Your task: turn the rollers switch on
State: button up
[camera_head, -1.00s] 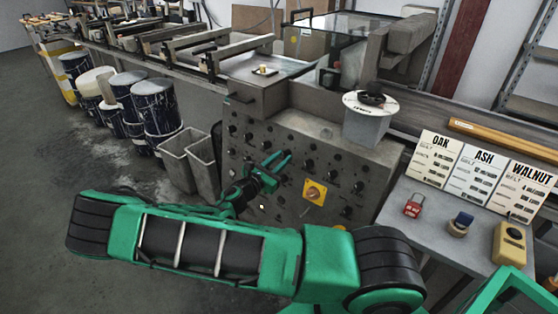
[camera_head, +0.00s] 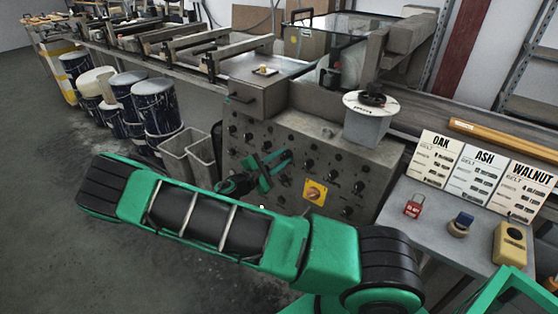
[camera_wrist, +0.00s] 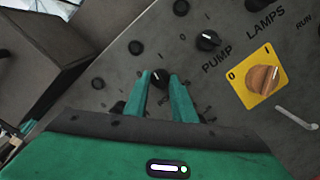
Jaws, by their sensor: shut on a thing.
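The grey control panel (camera_head: 300,172) carries several black rotary knobs. My gripper (camera_head: 270,160) is at the panel's left middle part. In the wrist view, my gripper (camera_wrist: 160,84) has its two green fingers on either side of a small black knob (camera_wrist: 160,76) and is shut on it. The lettering by this knob is mostly hidden behind the fingers, so I cannot read its name. Up and right of it is another black knob (camera_wrist: 207,40) near the word PUMP, and LAMPS is printed further right.
An orange-brown knob on a yellow plate (camera_wrist: 258,76) sits right of the fingers; the plate also shows in the head view (camera_head: 314,192). A grey bucket (camera_head: 368,125) stands on the panel's top. Grey bins (camera_head: 187,152) and paint drums (camera_head: 155,103) stand left. A side table (camera_head: 435,232) is right.

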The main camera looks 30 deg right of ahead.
jog(key=shift+d+m+g, duration=0.1)
jog(key=shift+m+g, duration=0.4)
jog(key=shift+m, duration=1.7)
jog(key=shift+s, duration=0.1)
jog(key=o, duration=1.1)
jog(key=shift+c, duration=0.2)
jog(key=shift+a, duration=0.45)
jog(key=v, duration=1)
jog(key=shift+r, duration=0.1)
